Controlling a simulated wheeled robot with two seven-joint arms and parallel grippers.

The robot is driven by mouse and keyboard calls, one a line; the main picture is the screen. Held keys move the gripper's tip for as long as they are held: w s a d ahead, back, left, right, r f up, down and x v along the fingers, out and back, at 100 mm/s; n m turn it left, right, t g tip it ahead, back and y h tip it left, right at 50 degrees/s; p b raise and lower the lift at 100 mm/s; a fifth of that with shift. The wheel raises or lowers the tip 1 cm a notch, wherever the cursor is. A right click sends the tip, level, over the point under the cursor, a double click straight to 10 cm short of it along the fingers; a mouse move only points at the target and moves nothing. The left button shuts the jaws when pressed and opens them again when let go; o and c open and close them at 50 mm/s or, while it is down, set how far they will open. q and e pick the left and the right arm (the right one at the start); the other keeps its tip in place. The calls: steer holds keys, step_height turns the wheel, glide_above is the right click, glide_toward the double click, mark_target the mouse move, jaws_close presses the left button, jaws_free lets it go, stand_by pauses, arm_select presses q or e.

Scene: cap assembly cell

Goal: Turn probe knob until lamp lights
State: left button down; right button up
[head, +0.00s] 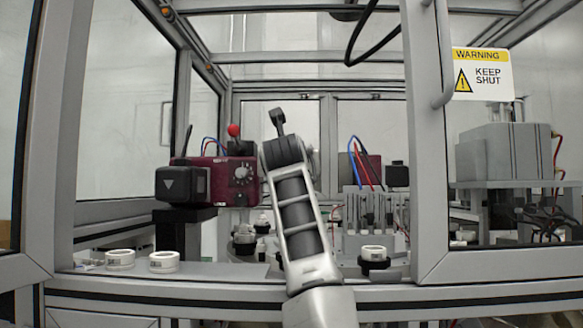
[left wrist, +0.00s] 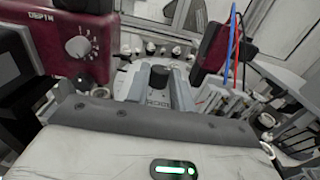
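The probe unit is a dark red housing (head: 222,182) inside the cell, left of centre. Its pale round knob (head: 241,173) faces me. The left wrist view shows the knob (left wrist: 78,47) at the upper left, under the letters "DEPTH". A red ball (head: 234,130) stands above the housing; I cannot tell whether it is the lamp or whether it is lit. My left arm rises through the middle of the head view. Its dark gripper end (head: 278,121) is right of the knob and apart from it. Its finger gap is not clear. My right gripper is not in view.
A black box (head: 182,183) adjoins the housing's left side. White caps (head: 164,261) lie on the front ledge at left; another (head: 374,253) sits right of my arm. A second red unit (head: 367,168) with cables stands behind. Frame posts (head: 428,150) bound the opening.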

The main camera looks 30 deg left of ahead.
arm_select(q)
steer(key=shift+r, duration=0.1)
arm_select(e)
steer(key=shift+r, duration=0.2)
